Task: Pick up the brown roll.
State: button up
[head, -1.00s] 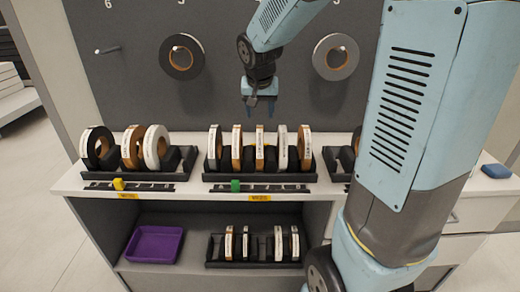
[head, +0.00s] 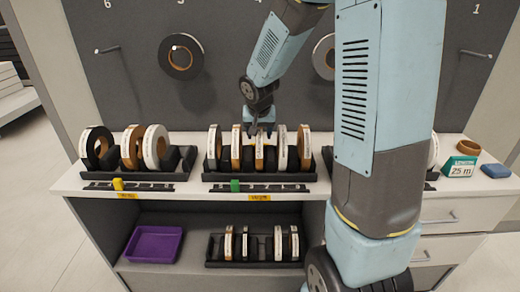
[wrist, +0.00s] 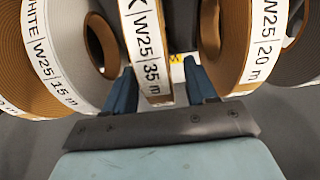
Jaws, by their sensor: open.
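Several brown rolls stand in view. My gripper (head: 259,132) is open over the middle rack (head: 262,177), with its fingertips at the top of the middle brown roll (head: 259,152). In the wrist view, a roll with a white label ending in "W25 35 m" (wrist: 150,50) stands between the two spread fingers (wrist: 160,78), with a gap visible on its right side. Another brown roll (wrist: 222,40), labelled "W25 20 m", is right of the fingers there; a white roll (wrist: 65,45) is left. Whether either finger touches a roll, I cannot tell.
Neighbouring rolls leave narrow gaps. A left rack (head: 178,160) holds several rolls. A green "25 m" box (head: 460,167), a brown ring (head: 468,147) and a blue item (head: 495,170) are at the right. Below are a purple tray (head: 153,244) and a lower rack (head: 254,264).

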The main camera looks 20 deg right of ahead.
jog(key=shift+f, duration=0.2)
jog(key=shift+c, duration=0.3)
grip_shut()
dwell(0.4)
